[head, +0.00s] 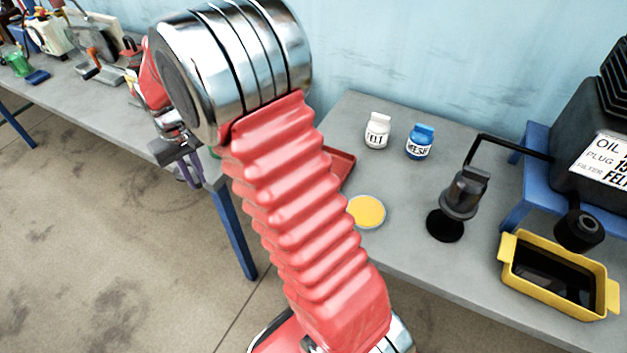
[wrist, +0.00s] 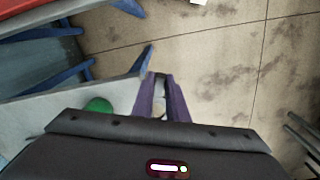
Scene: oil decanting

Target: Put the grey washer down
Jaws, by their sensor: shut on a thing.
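My gripper (head: 187,175) hangs past the left side of my arm in the head view, near the gap between the two benches. In the wrist view its two purple fingers (wrist: 161,85) point away from the camera, over the edge of a grey bench and the floor. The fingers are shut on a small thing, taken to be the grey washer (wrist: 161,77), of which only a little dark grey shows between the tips. Its shape is too small to make out.
A green thing (wrist: 98,105) lies near my fingers.

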